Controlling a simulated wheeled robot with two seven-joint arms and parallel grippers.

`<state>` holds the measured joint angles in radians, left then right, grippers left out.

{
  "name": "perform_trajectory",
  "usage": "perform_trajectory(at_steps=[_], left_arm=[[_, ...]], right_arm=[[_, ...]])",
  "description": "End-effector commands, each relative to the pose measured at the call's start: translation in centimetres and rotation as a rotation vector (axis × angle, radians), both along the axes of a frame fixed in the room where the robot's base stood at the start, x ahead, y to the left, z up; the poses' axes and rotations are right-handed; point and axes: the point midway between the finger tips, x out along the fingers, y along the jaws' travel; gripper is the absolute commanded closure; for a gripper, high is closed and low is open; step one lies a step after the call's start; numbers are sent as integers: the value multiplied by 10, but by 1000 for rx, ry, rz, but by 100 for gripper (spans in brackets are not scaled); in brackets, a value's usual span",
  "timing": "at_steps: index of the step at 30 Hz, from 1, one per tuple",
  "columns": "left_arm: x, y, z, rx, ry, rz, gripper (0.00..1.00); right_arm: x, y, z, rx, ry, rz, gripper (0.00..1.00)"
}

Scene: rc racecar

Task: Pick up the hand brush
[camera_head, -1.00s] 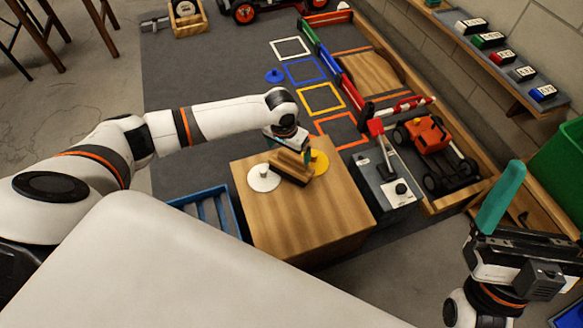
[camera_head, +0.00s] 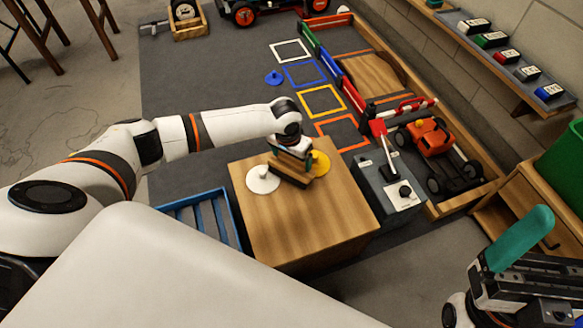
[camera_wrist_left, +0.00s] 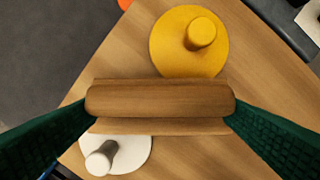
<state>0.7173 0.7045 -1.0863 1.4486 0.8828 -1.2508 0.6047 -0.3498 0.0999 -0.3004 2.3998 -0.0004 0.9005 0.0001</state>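The hand brush (camera_head: 291,176) is a wooden block over the light wooden table (camera_head: 318,225), between a white disc (camera_head: 262,181) and a yellow disc (camera_head: 319,163). In the left wrist view, the brush (camera_wrist_left: 160,99) lies across the middle, partly overlapping both discs. My left gripper (camera_head: 291,163) is over it, with a green fingertip against each end in the wrist view (camera_wrist_left: 160,104). I cannot tell whether the brush is clear of the tabletop. My right gripper (camera_head: 518,240) is at the lower right, away from the table; only one green finger shows clearly.
A grey box with a red lever (camera_head: 388,180) stands right of the table. A blue crate (camera_head: 233,215) is at its left. An orange-red car (camera_head: 430,140) is behind the box. A blue disc (camera_head: 273,77) lies on the dark mat farther back.

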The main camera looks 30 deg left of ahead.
Motion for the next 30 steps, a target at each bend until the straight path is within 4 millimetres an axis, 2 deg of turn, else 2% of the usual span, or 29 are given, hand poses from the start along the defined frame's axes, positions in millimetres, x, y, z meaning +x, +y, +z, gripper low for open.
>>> perform_trajectory(at_steps=[1,5,14,17,22,23,25,30], left_arm=[[0,0,0,0,0,0,29],[0,0,0,0,0,0,51],[0,0,6,0,-1,0,52],[1,0,21,-2,-3,0,52],[1,0,64,-1,-4,0,52],[0,0,61,0,-1,1,52],[1,0,68,-1,-2,1,52],[1,0,85,-1,-2,1,52]], right_arm=[[0,0,0,0,0,0,0],[0,0,0,0,1,0,0],[0,0,4,0,1,0,0],[0,0,13,0,1,0,0],[2,1,36,-4,11,0,0],[6,1,33,-12,35,-2,0],[28,5,26,-55,168,-11,0],[59,12,13,-120,375,-22,0]])
